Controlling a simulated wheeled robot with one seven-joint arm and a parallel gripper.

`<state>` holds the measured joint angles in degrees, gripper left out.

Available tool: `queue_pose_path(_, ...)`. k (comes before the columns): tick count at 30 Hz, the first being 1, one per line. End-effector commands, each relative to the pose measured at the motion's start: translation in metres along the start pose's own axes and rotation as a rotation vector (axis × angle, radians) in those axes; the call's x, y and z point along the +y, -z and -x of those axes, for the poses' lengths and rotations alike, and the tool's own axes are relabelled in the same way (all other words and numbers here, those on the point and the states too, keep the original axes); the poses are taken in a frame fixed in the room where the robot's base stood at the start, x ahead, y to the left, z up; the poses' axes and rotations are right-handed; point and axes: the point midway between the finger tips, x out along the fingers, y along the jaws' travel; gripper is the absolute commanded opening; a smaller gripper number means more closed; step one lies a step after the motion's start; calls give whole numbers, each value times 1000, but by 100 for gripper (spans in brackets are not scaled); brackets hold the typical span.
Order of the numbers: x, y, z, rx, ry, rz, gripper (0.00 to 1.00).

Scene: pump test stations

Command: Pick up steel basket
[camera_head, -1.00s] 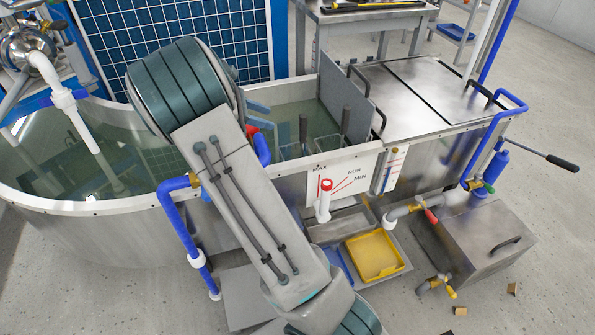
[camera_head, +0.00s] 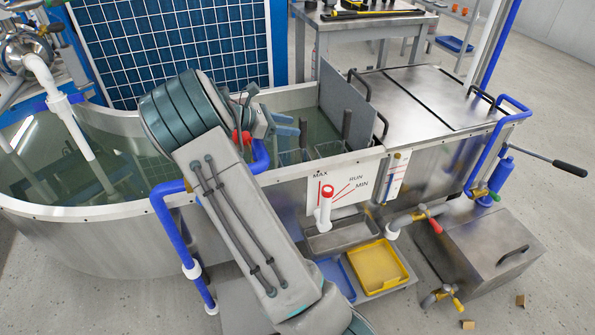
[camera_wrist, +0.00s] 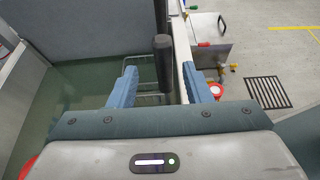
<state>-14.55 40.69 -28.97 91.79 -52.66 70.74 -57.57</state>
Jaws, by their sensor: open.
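Two steel wire baskets sit low in the tank, the left one (camera_head: 290,157) and the right one (camera_head: 329,149), each by a dark upright handle. My gripper (camera_head: 290,126), with blue fingers, is over the tank just left of the left basket's handle. In the wrist view the open gripper (camera_wrist: 160,76) has a dark handle (camera_wrist: 163,62) between its fingers in the picture; I cannot tell whether they touch it. A wire basket (camera_wrist: 150,92) shows below, partly hidden by the fingers and gripper body.
A grey upright panel (camera_head: 346,103) stands right behind the baskets, beside steel lids (camera_head: 420,95). A yellow tray (camera_head: 378,268) sits below.

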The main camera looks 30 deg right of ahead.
Motion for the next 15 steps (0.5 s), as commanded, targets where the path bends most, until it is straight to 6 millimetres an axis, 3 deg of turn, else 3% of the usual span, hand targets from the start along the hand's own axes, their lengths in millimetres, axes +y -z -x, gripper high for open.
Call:
queue_pose_path(9,-5,2,-44,-1,3,0,45)
queue_pose_path(15,-4,0,-50,0,0,0,45)
